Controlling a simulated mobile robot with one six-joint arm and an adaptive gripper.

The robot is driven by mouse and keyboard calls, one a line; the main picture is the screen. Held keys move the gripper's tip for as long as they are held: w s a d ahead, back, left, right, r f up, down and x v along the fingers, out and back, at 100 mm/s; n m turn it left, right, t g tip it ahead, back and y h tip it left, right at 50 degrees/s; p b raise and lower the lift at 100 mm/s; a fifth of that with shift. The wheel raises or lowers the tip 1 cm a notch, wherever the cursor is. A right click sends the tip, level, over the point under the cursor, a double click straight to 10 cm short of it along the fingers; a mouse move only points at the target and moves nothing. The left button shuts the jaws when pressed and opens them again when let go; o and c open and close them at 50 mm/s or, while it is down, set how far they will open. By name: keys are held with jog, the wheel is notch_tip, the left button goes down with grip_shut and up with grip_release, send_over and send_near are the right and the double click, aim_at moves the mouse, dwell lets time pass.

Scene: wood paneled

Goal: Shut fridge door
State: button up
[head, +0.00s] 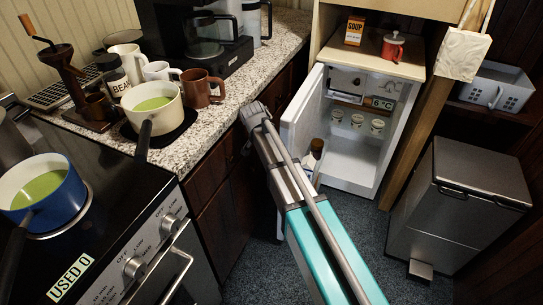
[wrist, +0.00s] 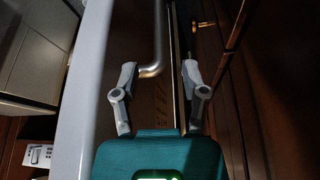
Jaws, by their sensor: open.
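The small white fridge (head: 357,120) stands open under a wooden top, its lit inside showing. Its door (head: 303,112) is swung out to the left, towards the counter cabinets. My gripper (head: 254,110) is on the outer side of the door, between it and the cabinets. In the wrist view my gripper (wrist: 158,68) is open and empty, with its fingers apart. A metal bar handle (wrist: 156,45) appears ahead, between the fingers in the picture. The pale door edge (wrist: 84,90) runs along the left finger. I cannot tell whether anything touches.
Dark wooden cabinets (head: 215,200) stand close on my gripper's left. A bottle (head: 313,157) shows at the door's inner side. A metal bin (head: 460,200) and a wooden post (head: 425,110) stand right of the fridge. Bare carpet (head: 365,225) lies in front of it.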

jog(key=b+x, duration=0.5)
jog(key=x, duration=0.1)
jog(key=shift+f, duration=0.2)
jog(key=shift+w, duration=0.15)
grip_shut()
dwell(0.4)
